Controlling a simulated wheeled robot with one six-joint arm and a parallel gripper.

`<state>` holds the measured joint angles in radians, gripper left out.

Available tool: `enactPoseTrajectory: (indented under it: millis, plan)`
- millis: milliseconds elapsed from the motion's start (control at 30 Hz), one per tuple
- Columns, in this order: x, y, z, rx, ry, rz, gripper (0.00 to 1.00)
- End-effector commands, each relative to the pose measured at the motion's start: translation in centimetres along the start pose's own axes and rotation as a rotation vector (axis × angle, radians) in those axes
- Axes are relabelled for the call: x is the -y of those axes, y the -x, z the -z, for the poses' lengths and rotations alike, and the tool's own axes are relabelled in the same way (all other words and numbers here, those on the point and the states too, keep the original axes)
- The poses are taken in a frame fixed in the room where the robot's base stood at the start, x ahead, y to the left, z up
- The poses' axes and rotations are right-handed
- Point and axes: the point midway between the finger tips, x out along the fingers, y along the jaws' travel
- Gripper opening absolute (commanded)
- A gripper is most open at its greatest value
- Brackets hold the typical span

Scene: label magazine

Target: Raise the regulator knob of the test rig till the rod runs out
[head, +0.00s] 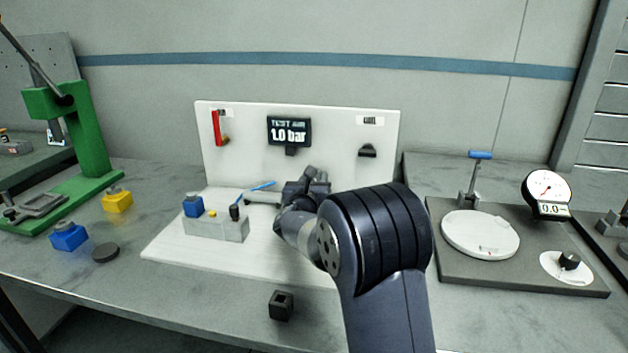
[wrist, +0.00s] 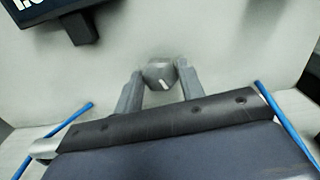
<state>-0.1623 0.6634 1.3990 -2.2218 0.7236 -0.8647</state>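The test rig is a white panel and base (head: 180,248). Its dark display (head: 289,131) reads 1.0 bar; its corner shows in the wrist view (wrist: 70,18). The regulator knob (wrist: 160,74) is grey with a white mark; in the head view my gripper hides it. My gripper (head: 306,182) is at the rig, below the display. In the wrist view its two fingers (wrist: 160,78) stand either side of the knob, very close to it; I cannot tell whether they press on it. A grey cylinder (head: 262,198) lies left of my gripper; no rod shows clearly.
A grey valve block (head: 216,228) with a blue button stands on the rig base. Blue hoses (wrist: 290,125) run beside my wrist. A dark square block (head: 281,305) lies at the front. A gauge stand (head: 470,275) is at right, a green press (head: 88,150) at left.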

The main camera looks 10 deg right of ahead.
Motion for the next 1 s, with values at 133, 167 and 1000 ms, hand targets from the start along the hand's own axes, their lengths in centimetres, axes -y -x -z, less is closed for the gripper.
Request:
enactPoseTrajectory:
  millis: [133, 167, 1000]
  plan:
    - [0.0, 0.01, -0.01, 0.0, 0.0, 0.0, 0.25]
    - [0.0, 0.01, -0.01, 0.0, 0.0, 0.0, 0.23]
    - [0.02, 0.01, 0.1, 0.001, -0.278, 0.0, 0.11]
